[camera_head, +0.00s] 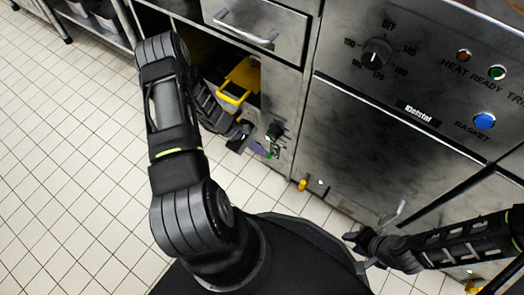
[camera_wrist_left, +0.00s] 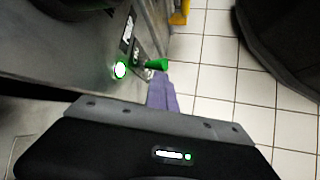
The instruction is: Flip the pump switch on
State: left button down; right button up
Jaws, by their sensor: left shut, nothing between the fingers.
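The pump switch is a small lever with a green tip (camera_wrist_left: 156,64) on the metal cabinet front. Beside it a round green light (camera_wrist_left: 120,70) glows, below a dark label. In the head view the switch area (camera_head: 273,152) is small and partly hidden by my gripper. My left gripper (camera_head: 262,148) is shut and empty, its purple fingers (camera_wrist_left: 162,93) right by the switch lever. I cannot tell whether they touch. My right gripper (camera_head: 356,252) is away at the lower right, its fingers apparently apart and empty.
A yellow object (camera_head: 240,78) sits in the open cabinet bay beneath a drawer with a handle (camera_head: 246,30). The fryer panel has a dial (camera_head: 376,52) and a blue basket button (camera_head: 485,120). A yellow valve handle (camera_head: 302,185) is low on the front. Tiled floor lies clear at left.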

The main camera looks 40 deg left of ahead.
pick_arm(q)
jog(key=shift+w+d+r, duration=0.25)
jog(key=shift+d+r, duration=0.2)
jog(key=a+p+v, duration=0.1)
jog(key=p+v, duration=0.1)
jog(key=v, duration=0.6)
jog(key=shift+s+f, duration=0.15)
jog(key=shift+f, duration=0.2)
